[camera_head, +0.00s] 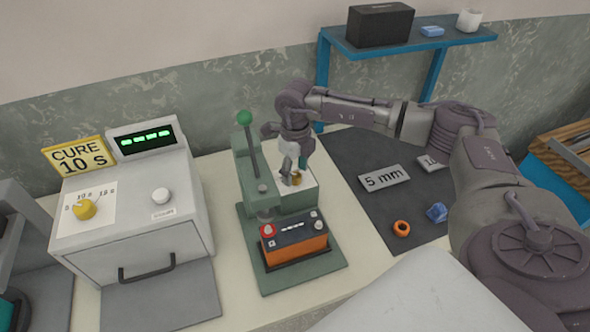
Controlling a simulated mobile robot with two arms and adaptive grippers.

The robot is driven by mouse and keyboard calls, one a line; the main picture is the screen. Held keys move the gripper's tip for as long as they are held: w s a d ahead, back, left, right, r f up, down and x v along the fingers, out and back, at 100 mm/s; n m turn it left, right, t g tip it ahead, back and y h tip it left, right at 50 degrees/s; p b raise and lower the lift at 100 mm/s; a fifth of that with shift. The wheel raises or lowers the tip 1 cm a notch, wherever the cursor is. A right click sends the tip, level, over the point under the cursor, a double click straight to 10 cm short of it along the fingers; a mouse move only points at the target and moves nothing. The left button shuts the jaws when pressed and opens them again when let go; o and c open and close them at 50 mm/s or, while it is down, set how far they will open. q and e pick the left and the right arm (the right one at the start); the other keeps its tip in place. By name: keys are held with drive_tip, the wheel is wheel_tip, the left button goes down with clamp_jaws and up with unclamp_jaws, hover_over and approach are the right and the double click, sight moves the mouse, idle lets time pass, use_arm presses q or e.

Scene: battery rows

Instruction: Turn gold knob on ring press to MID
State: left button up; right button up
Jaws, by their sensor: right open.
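The green ring press (250,213) stands in the middle of the table, with a lever topped by a green ball. Its gold knob (297,179) sits on a white plate (312,188) on the press's right side. My right gripper (291,174) points down at the knob, its fingers beside or around it; I cannot tell whether they touch it. The gripper is open. The gripper partly hides the knob and plate, and the knob's setting cannot be read. An orange and dark battery block (295,248) lies on the press base. My left gripper is not in view.
A grey cure oven (140,240) with a yellow knob stands at the left. A dark mat (345,160) at the right holds "5 mm" sign (384,179), an orange ring (401,228) and a blue piece (437,212). A blue shelf (450,38) is behind.

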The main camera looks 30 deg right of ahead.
drive_tip(key=shift+f, duration=0.6)
clamp_jaws()
drive_tip(key=shift+m, duration=0.4)
drive_tip(key=m+b, duration=0.1)
drive_tip(key=m, duration=0.2)
drive_tip(key=shift+m, duration=0.3)
drive_tip(key=m, duration=0.4)
drive_tip(key=shift+b, duration=0.35)
drive_tip(key=shift+d+r+m, duration=0.1)
drive_tip(key=shift+m, duration=0.2)
